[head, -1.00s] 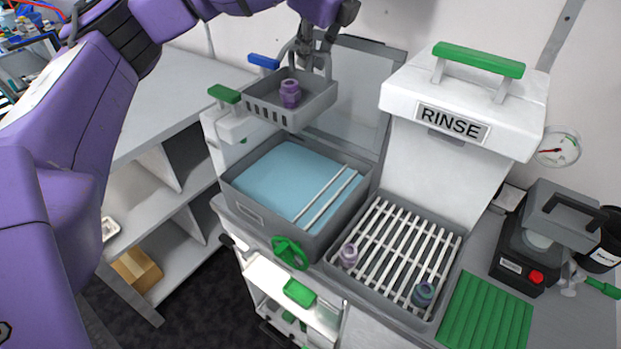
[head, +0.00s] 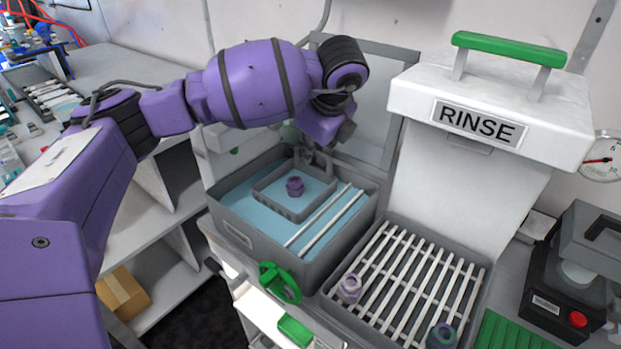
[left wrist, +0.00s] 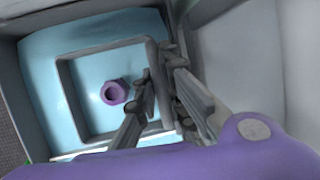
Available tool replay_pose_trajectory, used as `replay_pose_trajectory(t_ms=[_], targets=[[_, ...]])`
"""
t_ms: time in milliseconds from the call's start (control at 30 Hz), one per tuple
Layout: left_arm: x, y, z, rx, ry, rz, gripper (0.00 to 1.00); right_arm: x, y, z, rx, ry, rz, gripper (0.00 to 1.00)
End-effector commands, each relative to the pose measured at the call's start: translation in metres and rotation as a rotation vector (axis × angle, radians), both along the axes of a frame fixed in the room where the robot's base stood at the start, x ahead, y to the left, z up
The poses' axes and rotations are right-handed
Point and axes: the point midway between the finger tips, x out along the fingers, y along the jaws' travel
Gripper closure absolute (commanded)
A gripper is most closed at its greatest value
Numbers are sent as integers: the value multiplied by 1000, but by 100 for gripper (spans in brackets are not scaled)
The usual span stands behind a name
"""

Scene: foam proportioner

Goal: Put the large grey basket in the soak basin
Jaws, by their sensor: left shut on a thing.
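The large grey basket (head: 291,209) is low inside the soak basin (head: 226,222), its walls at about the level of the blue liquid (head: 262,232). A purple fitting (head: 295,187) sits in the basket. My left gripper (head: 316,160) reaches down over the basket's far right side and is shut on its rim. In the left wrist view the fingers (left wrist: 160,100) straddle the basket wall (left wrist: 62,85), with the purple fitting (left wrist: 114,92) beside them. Whether the basket rests on the basin floor cannot be told. My right gripper is not in view.
Two white rods (head: 322,215) cross the right part of the basin. The rinse station (head: 480,110) and a slatted rack (head: 400,280) with two fittings stand to the right. A green valve handle (head: 280,281) juts from the basin's front.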

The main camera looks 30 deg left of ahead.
Motion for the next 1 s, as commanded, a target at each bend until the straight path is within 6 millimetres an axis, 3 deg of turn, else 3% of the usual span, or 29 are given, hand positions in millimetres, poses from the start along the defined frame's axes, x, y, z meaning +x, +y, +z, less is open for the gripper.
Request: replay_pose_trajectory(t_ms=[400, 600, 633, 700, 1000], targets=[[0, 0, -54, 0, 1, 1, 100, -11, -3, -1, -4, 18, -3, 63], [0, 0, -57, 0, -1, 1, 100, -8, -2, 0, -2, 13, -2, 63], [0, 0, -57, 0, 0, 1, 90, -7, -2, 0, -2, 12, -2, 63], [0, 0, -57, 0, 0, 1, 82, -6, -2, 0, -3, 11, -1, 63], [0, 0, -56, 0, 0, 0, 82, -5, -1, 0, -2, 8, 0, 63]])
